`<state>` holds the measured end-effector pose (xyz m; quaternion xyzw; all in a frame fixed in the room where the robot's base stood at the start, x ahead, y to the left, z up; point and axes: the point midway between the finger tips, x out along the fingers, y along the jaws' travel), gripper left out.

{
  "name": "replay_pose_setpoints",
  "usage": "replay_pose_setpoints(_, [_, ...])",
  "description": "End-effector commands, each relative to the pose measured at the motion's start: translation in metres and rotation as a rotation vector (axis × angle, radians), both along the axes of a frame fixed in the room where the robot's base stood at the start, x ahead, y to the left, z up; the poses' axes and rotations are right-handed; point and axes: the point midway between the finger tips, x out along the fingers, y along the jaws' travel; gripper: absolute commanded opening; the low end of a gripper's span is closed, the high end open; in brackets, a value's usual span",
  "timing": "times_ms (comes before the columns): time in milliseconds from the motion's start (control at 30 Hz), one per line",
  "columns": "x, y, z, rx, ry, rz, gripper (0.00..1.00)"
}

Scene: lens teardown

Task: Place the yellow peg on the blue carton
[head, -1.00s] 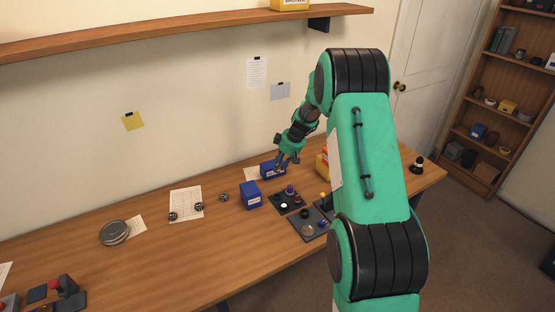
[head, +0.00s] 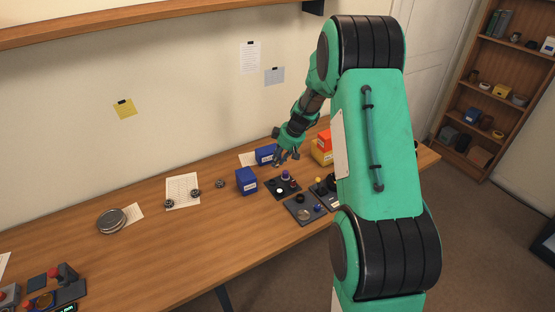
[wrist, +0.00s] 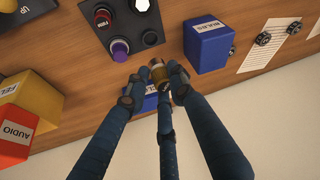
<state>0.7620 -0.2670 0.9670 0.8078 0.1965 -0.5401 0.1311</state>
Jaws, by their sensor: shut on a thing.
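My gripper (wrist: 155,84) is shut on a small brassy-yellow peg (wrist: 158,71) with a dark end. In the head view my gripper (head: 284,160) is over the table, just right of the rear blue carton (head: 265,153). In the wrist view that carton (wrist: 150,103) is partly hidden behind my fingers; I cannot tell whether the peg touches it. A second blue carton (head: 247,184) stands nearer the front. In the wrist view it (wrist: 208,46) carries a white label and sits beside my gripper.
A dark tray (head: 274,184) with a purple knob (wrist: 120,48) lies close by. Red and yellow cartons (head: 321,152) stand to the right. A paper sheet (head: 182,188) with dark rings lies left.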

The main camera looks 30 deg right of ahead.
Motion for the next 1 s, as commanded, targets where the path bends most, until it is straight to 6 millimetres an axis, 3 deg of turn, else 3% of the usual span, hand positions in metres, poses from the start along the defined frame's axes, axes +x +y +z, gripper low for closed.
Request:
replay_pose_setpoints(567, [0.002,0.0,0.002,0.003,-0.002,-0.011,0.0])
replay_pose_setpoints(1000, [0.016,0.001,0.008,0.019,-0.012,-0.111,0.0])
